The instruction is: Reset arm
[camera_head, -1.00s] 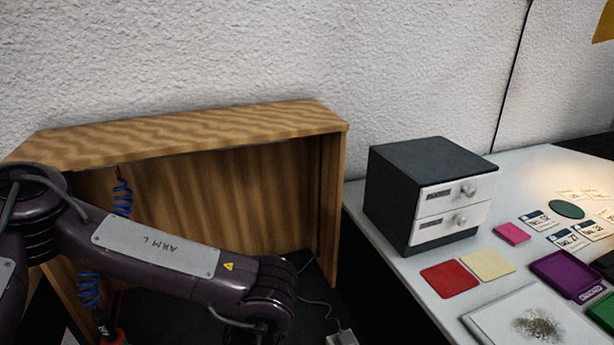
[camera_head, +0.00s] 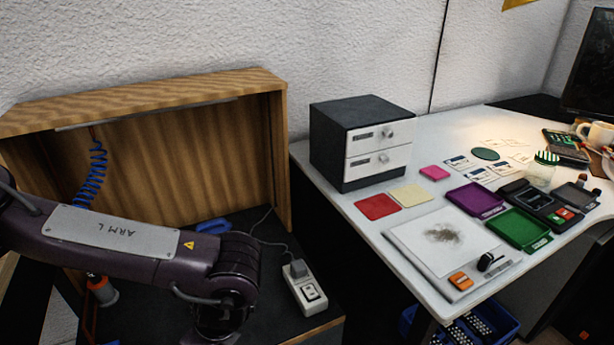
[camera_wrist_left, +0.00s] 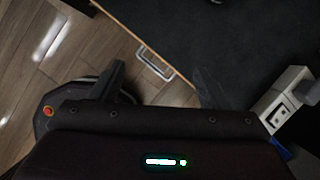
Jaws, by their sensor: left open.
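My left arm, marked "ARM L", crosses the lower left of the head view in front of the wooden cabinet (camera_head: 180,160). Its gripper is below the picture edge there. In the left wrist view my left gripper (camera_wrist_left: 160,88) shows two dark fingers spread apart with nothing between them. It is over the edge between the dark bench top (camera_wrist_left: 220,40) and the wood floor. A metal handle (camera_wrist_left: 155,62) shows between the fingers, apart from them. My right arm and gripper are in neither view.
A power strip (camera_head: 306,288) lies on the bench top right of my arm. A blue coiled cord (camera_head: 92,175) hangs inside the cabinet. To the right, a white table (camera_head: 350,205) bears a drawer box (camera_head: 360,143), a purple tray (camera_head: 475,201) and a green tray (camera_head: 518,229).

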